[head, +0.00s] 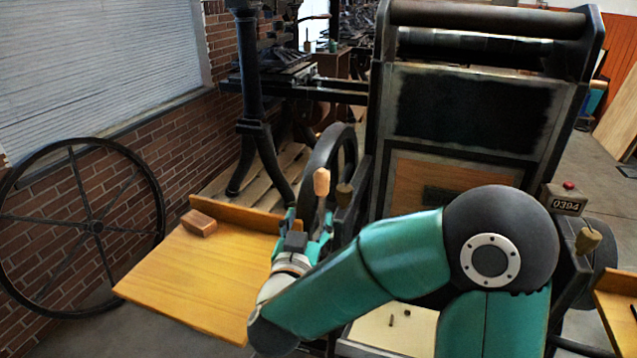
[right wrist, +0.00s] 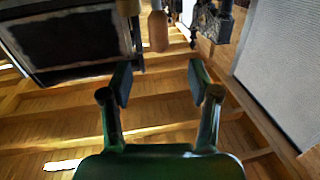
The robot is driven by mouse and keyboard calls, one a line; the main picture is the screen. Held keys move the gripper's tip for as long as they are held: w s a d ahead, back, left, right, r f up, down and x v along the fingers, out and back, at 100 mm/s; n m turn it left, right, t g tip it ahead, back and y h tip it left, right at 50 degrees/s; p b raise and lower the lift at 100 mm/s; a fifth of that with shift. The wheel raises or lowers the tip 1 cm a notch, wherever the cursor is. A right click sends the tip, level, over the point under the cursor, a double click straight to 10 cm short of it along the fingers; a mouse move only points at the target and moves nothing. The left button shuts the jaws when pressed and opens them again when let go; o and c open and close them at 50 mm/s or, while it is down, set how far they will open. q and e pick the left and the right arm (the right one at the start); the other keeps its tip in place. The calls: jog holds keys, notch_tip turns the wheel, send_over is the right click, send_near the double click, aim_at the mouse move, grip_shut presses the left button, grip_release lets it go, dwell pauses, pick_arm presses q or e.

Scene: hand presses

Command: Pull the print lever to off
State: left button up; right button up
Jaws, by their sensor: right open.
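A lever with a pale wooden handle (head: 321,182) stands nearly upright at the left side of the press (head: 378,125); I take it for the print lever. Its lower part is partly hidden behind my gripper. My right gripper (head: 308,236) is just below and in front of the handle in the head view. In the right wrist view, my right gripper (right wrist: 160,84) has its two fingers wide apart with nothing between them. The handle (right wrist: 158,30) shows beyond the fingertips, roughly centred between them. I cannot tell whether anything touches. My left gripper is not in view.
A wooden side board (head: 190,270) carries a small wood block (head: 199,223). An olive knob (head: 344,191) is close right of the lever; another knob (head: 588,240) is at the right. A counter reads 0394 (head: 566,203). A spoked wheel (head: 97,227) stands by the brick wall.

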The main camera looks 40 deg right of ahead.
aim_at(321, 188)
jog(key=p+x, duration=0.2)
jog(key=x, duration=1.1)
jog(key=shift+d+p, duration=0.25)
jog(key=shift+p, duration=0.1)
jog(key=shift+s, duration=0.1)
grip_shut()
